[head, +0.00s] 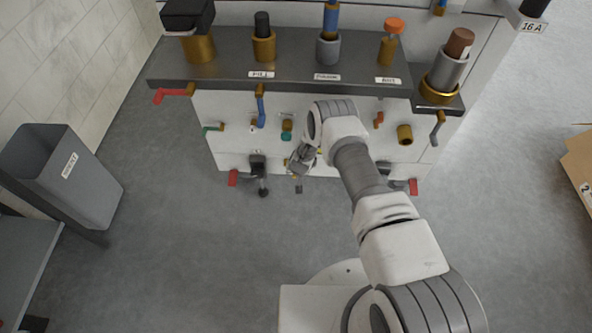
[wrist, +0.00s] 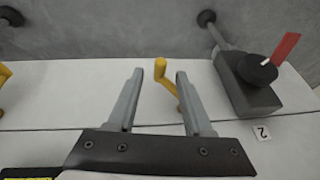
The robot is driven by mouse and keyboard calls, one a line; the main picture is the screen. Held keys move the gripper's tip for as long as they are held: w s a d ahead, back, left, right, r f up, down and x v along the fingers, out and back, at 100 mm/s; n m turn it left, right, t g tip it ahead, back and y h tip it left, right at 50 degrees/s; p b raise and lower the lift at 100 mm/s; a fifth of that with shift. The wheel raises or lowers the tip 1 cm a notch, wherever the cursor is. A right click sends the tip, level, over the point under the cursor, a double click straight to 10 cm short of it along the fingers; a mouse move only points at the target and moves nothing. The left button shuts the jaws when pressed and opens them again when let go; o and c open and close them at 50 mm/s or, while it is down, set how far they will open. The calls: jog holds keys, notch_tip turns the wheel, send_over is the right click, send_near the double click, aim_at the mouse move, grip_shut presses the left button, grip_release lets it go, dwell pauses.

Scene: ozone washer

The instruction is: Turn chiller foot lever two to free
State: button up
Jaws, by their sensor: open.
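In the wrist view, a dark foot block with a round black knob (wrist: 258,70) and a red lever (wrist: 283,48) sits beside a white tag marked 2 (wrist: 262,132). The red lever slants up and to the right. My gripper (wrist: 157,76) is open and empty, to the left of this block. A yellow crank-shaped lever (wrist: 162,75) shows between its fingers, nearer the right one; I cannot tell whether they touch. In the head view, my gripper (head: 299,161) is low at the panel, right of a dark foot block (head: 258,165) and a red lever (head: 233,178).
Another red lever (head: 413,187) is at the panel's lower right. Several valves and handles stick out above my gripper, below the grey shelf (head: 300,65). A grey bin (head: 75,175) stands at left. The floor (head: 200,250) in front is clear.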

jog(key=shift+w+a+f, duration=0.1)
jog(key=shift+w+f, duration=0.15)
jog(key=shift+f, duration=0.3)
grip_shut()
